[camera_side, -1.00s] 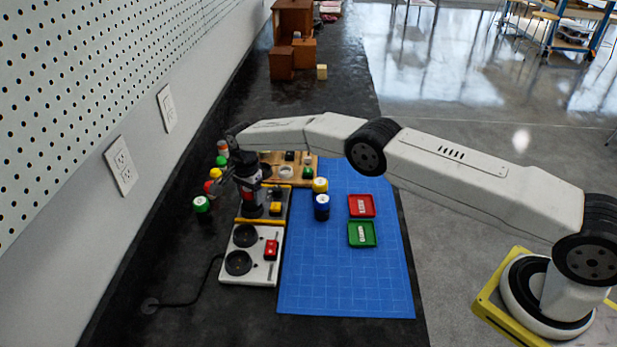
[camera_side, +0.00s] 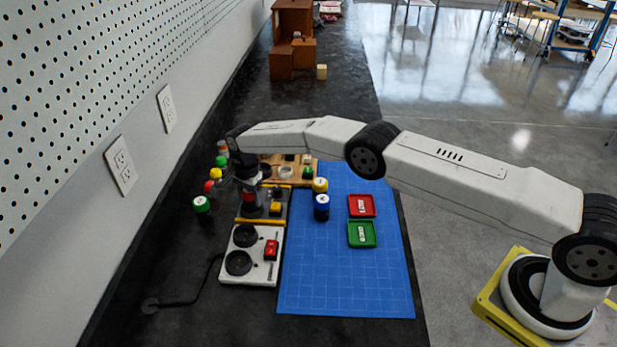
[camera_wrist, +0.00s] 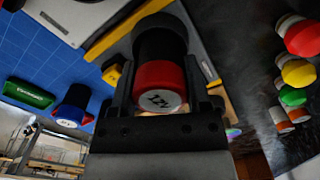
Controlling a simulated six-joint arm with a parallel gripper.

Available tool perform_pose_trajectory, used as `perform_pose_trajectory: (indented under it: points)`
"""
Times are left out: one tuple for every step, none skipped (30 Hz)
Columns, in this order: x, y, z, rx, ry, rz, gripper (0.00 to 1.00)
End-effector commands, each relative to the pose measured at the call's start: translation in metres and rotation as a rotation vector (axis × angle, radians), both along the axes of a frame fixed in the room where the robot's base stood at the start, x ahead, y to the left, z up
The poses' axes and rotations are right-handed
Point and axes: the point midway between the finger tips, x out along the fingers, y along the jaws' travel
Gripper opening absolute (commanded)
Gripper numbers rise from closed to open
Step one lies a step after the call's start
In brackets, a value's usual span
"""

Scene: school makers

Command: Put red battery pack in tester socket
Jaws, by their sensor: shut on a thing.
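The red battery pack (camera_wrist: 158,78), a black cylinder with a red band and a marked white end, is between the fingers of my gripper (camera_wrist: 165,85) in the wrist view. In the side view the red band (camera_side: 250,201) shows just under my gripper (camera_side: 249,187), which is shut on the pack. The pack is upright over the grey tester board with yellow edges (camera_side: 245,219). Its lower end is at the board's socket area. Whether it is fully seated is hidden by the gripper and the pack itself.
A white panel (camera_side: 230,274) with two black round sockets and a red switch lies in front. Blue (camera_side: 322,207) and yellow (camera_side: 320,186) packs stand right on the blue mat (camera_side: 340,285), near red (camera_side: 361,206) and green (camera_side: 362,234) trays. Several coloured cylinders, including a green one (camera_side: 202,204), stand left.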

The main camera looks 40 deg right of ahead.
Motion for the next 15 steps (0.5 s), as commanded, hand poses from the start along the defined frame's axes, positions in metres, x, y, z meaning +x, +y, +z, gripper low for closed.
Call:
perform_pose_trajectory:
  points:
    - [0.0003, 0.0001, -0.0004, 0.000, -0.001, 0.000, 0.00]
    - [0.0003, 0.0001, -0.0009, 0.000, -0.001, 0.000, 0.00]
    - [0.0002, 0.0000, -0.0015, 0.000, -0.001, 0.000, 0.00]
    - [0.0002, 0.0001, -0.0020, 0.000, 0.000, 0.000, 0.00]
    - [0.0001, 0.0000, -0.0025, 0.000, 0.000, 0.000, 0.00]
    - [0.0001, 0.0000, -0.0032, 0.000, 0.000, 0.000, 0.00]
    - [0.0000, 0.0000, -0.0037, 0.000, 0.000, 0.000, 0.00]
    - [0.0000, 0.0000, -0.0042, 0.000, 0.000, 0.000, 0.00]
    - [0.0000, 0.0000, -0.0047, 0.000, 0.000, 0.000, 0.00]
    - [0.0000, 0.0000, -0.0051, 0.000, 0.000, 0.000, 0.00]
    - [0.0000, 0.0000, -0.0055, 0.000, 0.000, 0.000, 0.00]
    - [0.0001, 0.0000, -0.0057, 0.000, 0.000, 0.000, 0.64]
    - [0.0001, 0.0000, -0.0054, 0.000, 0.000, 0.000, 0.74]
    - [0.0001, 0.0000, -0.0054, 0.000, 0.000, 0.000, 0.76]
    - [0.0001, 0.0000, -0.0054, 0.000, 0.000, 0.000, 0.76]
